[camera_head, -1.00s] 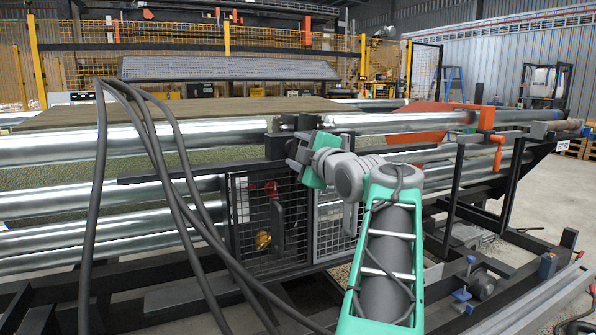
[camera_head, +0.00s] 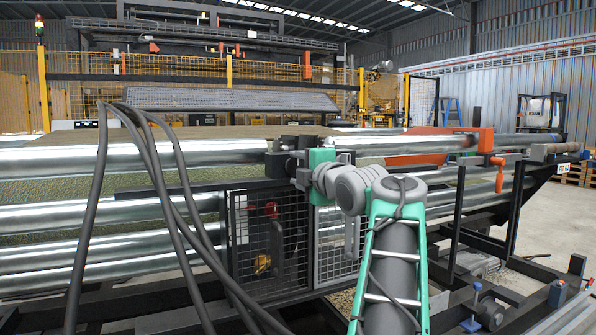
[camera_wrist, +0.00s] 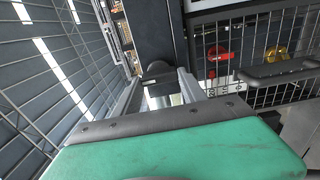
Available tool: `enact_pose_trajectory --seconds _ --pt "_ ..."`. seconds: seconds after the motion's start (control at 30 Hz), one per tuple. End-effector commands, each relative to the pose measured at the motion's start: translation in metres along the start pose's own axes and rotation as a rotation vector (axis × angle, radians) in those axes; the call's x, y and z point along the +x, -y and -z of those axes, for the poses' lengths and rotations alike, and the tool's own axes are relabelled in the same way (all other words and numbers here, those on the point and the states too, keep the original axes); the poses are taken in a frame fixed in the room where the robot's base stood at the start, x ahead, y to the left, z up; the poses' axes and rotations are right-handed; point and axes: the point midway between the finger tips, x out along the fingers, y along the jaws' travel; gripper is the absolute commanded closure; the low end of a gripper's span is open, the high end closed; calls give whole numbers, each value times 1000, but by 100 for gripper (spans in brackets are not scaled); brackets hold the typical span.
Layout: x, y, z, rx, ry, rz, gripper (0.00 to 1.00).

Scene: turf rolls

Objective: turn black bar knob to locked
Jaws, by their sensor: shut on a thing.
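The black bar knob (camera_wrist: 158,74) shows in the wrist view at the end of a dark post, between the two grey fingers of my gripper (camera_wrist: 160,88). The fingers are shut on it, one on each side. Its lower part and any position marks are hidden. In the head view, my gripper (camera_head: 284,164) is at the dark bracket on the frame's front, with its green palm upright. The knob itself cannot be told apart there from the dark jaws and bracket.
A mesh guard (camera_head: 290,235) lies just below my gripper. Behind it are a red handle (camera_head: 271,209) and a yellow part (camera_head: 262,264); a black pull handle (camera_wrist: 282,72) is on its front. Thick grey hoses (camera_head: 170,190) hang at left. Shiny rollers (camera_head: 60,160) run behind.

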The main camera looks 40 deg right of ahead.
Motion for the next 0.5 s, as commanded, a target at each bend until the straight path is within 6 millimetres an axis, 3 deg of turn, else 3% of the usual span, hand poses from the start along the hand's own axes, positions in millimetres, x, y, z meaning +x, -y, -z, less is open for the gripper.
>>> enact_pose_trajectory --seconds 0.1,0.13,0.37,0.5 --pt "0 1 0 -1 0 1 91" --pt "0 1 0 -1 0 1 49" --pt "0 0 0 0 0 0 31" --pt "0 0 0 0 0 0 29"
